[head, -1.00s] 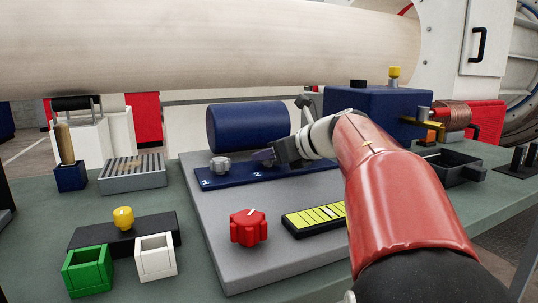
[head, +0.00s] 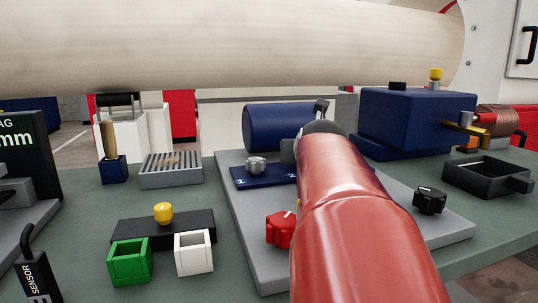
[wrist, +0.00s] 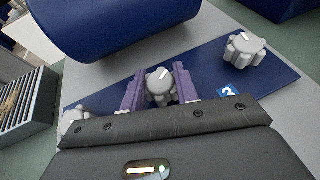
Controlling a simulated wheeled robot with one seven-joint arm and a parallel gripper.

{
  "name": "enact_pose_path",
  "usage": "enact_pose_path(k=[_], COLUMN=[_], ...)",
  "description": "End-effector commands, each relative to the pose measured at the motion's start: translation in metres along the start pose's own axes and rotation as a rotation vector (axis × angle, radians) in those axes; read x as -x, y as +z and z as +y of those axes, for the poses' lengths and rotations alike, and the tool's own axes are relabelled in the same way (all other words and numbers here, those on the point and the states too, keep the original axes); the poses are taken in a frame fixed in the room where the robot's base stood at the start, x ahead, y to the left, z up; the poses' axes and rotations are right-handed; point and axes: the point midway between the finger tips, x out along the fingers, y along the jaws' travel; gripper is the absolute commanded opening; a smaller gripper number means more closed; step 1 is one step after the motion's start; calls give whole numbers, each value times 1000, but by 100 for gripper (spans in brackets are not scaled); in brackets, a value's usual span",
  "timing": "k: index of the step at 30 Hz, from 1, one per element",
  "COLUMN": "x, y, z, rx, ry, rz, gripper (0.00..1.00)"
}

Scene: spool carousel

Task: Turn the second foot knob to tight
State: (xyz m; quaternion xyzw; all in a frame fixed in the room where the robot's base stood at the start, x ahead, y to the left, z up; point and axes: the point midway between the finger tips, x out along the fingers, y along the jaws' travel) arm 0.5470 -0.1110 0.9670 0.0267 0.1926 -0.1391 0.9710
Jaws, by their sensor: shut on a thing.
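The second foot knob (wrist: 160,88) is a grey lobed knob with a white pointer line, on a dark blue plate (wrist: 272,84). In the wrist view it is the middle of three knobs, and its pointer slants up and to the right. My gripper (wrist: 157,86) is shut on it, with one purple finger on each side. A similar knob (wrist: 243,49) sits to the right by the label 3. The first knob (head: 256,164) shows by the label 1 in the head view and is partly hidden in the wrist view. My red arm hides the second knob in the head view.
A blue cylinder (head: 277,127) lies just behind the plate. A red knob (head: 281,229) and a black knob (head: 430,200) flank my forearm on the grey board. A large blue box (head: 415,120) stands behind right.

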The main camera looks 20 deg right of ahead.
Motion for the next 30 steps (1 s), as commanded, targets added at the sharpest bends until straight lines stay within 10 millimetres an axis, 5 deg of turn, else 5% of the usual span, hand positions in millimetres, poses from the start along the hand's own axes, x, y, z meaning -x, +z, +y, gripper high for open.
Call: enact_pose_path(k=[30], x=[0], y=[0], z=[2], rx=[-161], ry=[-392], rz=[1], gripper=[7])
